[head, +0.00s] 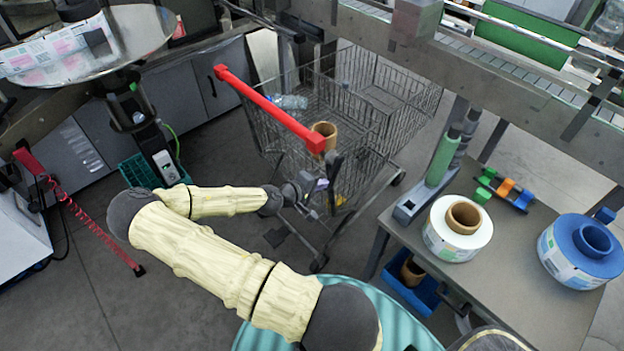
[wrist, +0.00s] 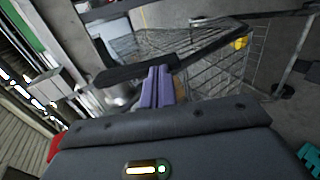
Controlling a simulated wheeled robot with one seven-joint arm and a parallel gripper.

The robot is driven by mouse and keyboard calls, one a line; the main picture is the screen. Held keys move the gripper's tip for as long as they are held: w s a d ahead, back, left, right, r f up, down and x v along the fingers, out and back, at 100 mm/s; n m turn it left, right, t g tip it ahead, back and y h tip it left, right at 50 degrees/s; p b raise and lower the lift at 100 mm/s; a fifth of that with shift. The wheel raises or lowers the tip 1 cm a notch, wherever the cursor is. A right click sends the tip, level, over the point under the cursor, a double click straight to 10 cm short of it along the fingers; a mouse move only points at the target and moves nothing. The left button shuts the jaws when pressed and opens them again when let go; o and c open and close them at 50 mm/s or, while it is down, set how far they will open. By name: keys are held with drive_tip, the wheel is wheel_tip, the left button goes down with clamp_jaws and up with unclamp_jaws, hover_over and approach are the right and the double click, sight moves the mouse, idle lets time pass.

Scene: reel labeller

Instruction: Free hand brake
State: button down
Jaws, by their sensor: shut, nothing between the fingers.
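A wire shopping cart (head: 365,105) stands in the middle of the head view, with a red handle bar (head: 268,105) along its near side. A dark lever-like part (head: 333,163) sits by the right end of that bar; I take it to be the hand brake. My gripper (head: 321,185) is just below this part, at the cart's near right corner. In the wrist view the purple fingers (wrist: 159,86) are shut together with nothing between them. A dark bar (wrist: 125,73) lies across behind their tips. Whether they touch it I cannot tell.
A cardboard core (head: 324,134) and a clear bottle (head: 289,102) are at the cart. To the right, a table (head: 478,270) bears a white reel (head: 458,228) and a blue reel (head: 582,248). A conveyor frame (head: 370,35) is behind. Open floor (head: 90,240) lies left.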

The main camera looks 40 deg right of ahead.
drive_tip(key=shift+d+f+b, duration=1.05)
drive_tip(key=shift+d+f, duration=0.15)
drive_tip(key=shift+f, duration=0.05)
drive_tip(key=a+b, duration=0.2)
drive_tip(key=a, duration=1.2)
drive_tip(key=shift+s+f, duration=0.15)
drive_tip(key=shift+s, duration=0.1)
